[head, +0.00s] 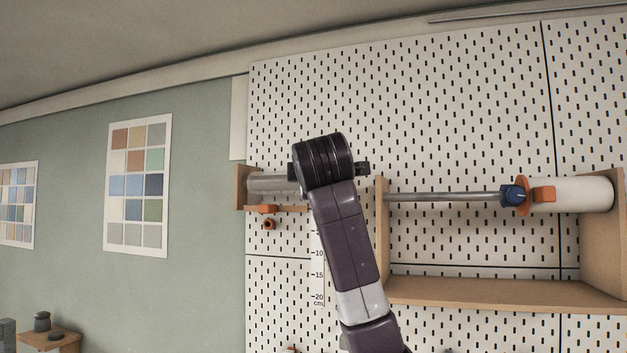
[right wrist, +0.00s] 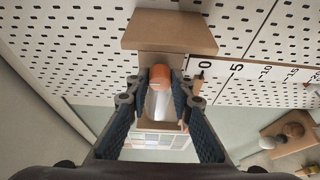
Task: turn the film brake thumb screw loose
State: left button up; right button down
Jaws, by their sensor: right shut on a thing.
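In the right wrist view an orange round-headed knob (right wrist: 160,74), seemingly the film brake thumb screw, sits between the fingertips of my right gripper (right wrist: 158,88). The fingers are shut on it from both sides. A pale cylinder (right wrist: 158,104) shows just below it, and a wooden block (right wrist: 168,32) stands beyond. In the head view my dark wrist hides the fingertips and the held knob; it covers part of the wall at the ruler's top. My left gripper is not in view.
The pegboard (head: 420,110) carries a wooden shelf (head: 500,292). A metal rod (head: 440,196) bears a blue knob (head: 513,196), an orange flange (head: 522,196) and a white roll (head: 585,194). A small wooden bracket (head: 240,187) and an orange piece (head: 269,224) are left of my wrist.

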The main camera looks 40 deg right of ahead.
jog(key=c, duration=1.7)
grip_release()
jog(key=shift+a, duration=0.1)
jog(key=v, duration=1.2)
jog(key=shift+w+f, duration=0.1)
